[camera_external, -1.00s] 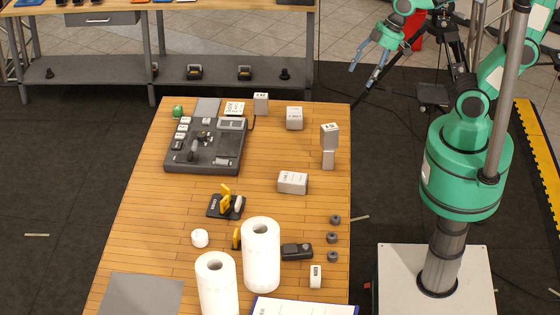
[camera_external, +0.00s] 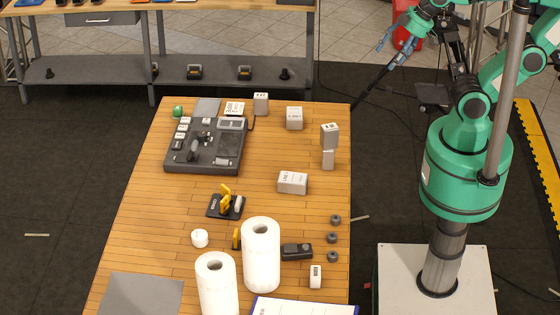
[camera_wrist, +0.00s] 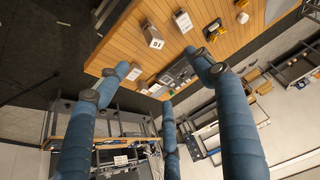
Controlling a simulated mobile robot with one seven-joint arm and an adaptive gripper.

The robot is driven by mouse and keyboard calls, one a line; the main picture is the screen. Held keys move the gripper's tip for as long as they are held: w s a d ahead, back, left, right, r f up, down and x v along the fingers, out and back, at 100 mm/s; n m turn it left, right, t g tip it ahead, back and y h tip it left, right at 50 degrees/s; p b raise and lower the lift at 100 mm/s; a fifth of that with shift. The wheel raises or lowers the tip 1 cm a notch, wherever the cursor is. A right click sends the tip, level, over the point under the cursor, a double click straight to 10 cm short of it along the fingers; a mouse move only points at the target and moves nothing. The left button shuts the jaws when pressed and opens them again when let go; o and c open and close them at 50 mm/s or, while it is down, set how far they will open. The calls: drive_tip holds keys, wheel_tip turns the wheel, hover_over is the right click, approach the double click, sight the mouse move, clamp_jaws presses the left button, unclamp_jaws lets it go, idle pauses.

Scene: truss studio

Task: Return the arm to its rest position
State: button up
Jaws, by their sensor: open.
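My gripper (camera_external: 391,38) is at the upper right of the external view, beyond the far right corner of the wooden table (camera_external: 150,215), in the air and clear of it. My green arm (camera_external: 500,85) is folded back near its column at the right. In the wrist view the blue fingers of my gripper (camera_wrist: 165,85) are spread apart with nothing between them. The wooden table (camera_wrist: 118,48) shows beyond the fingers, tilted in that view.
A black tripod (camera_external: 455,50) and a red object (camera_external: 408,38) stand near my gripper. The table holds a grey console (camera_external: 228,160), white boxes (camera_external: 292,182) and two paper rolls (camera_external: 261,255). A grey shelf (camera_external: 110,72) stands at the back left. Dark floor (camera_external: 335,80) between shelf and table is clear.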

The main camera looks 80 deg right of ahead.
wheel_tip(320, 180, down, 11)
drive_tip(key=b, duration=1)
drive_tip(key=shift+b, duration=0.35)
